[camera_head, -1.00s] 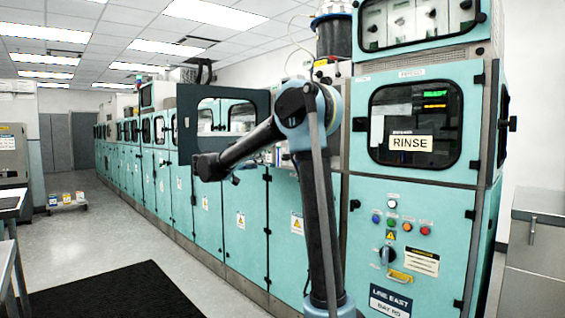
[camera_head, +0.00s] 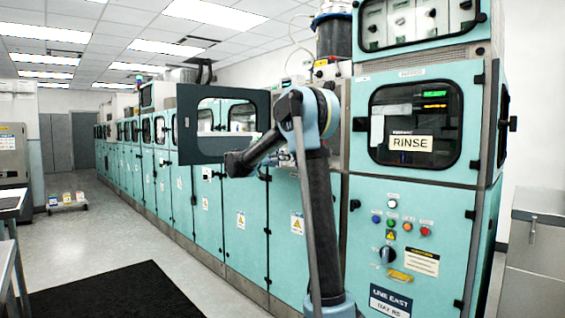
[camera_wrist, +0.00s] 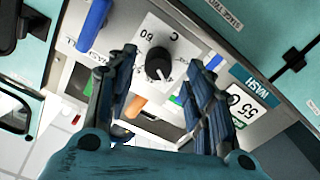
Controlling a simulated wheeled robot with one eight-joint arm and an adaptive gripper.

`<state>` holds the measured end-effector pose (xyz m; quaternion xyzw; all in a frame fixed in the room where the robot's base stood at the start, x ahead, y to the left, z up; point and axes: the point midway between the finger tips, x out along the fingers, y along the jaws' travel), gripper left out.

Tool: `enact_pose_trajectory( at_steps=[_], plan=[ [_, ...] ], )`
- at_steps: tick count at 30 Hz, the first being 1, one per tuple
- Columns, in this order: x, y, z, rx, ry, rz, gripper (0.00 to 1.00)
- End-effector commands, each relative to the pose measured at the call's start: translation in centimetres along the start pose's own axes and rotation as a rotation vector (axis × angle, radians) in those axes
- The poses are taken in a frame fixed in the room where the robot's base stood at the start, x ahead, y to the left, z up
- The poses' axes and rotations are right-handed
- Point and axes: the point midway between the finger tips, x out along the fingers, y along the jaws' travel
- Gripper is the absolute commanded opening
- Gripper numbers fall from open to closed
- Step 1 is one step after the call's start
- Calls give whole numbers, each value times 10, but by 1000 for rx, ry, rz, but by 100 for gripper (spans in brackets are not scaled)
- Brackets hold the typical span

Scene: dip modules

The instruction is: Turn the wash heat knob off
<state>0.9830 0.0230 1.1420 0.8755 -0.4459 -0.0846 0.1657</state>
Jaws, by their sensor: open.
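In the wrist view a black round knob (camera_wrist: 158,69) with a white pointer mark sits on a white dial plate (camera_wrist: 178,42) with printed digits, on a grey panel. A sign reading WASH (camera_wrist: 248,80) and a display showing 55 (camera_wrist: 247,104) are to its right. My gripper (camera_wrist: 163,75) is open, its two fingers on either side of the knob in the picture and apart from it. I cannot tell how far away the knob is. In the head view my arm reaches toward the teal machine line, and my gripper is mostly hidden behind the arm.
A blue handle (camera_wrist: 93,25) and an orange part (camera_wrist: 136,105) are near the knob. In the head view an open dark-framed window (camera_head: 224,125) is behind my arm. The RINSE cabinet (camera_head: 411,144) stands to the right.

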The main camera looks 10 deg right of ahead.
Motion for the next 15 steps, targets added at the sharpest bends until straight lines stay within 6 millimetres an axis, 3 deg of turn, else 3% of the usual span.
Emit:
enact_pose_trajectory(
  at_steps=[6, 15],
  plan=[
    [26, 0, 0, 0, -1, 1, 48],
    [34, 0, 0, 0, 0, 0, 48]
  ],
)
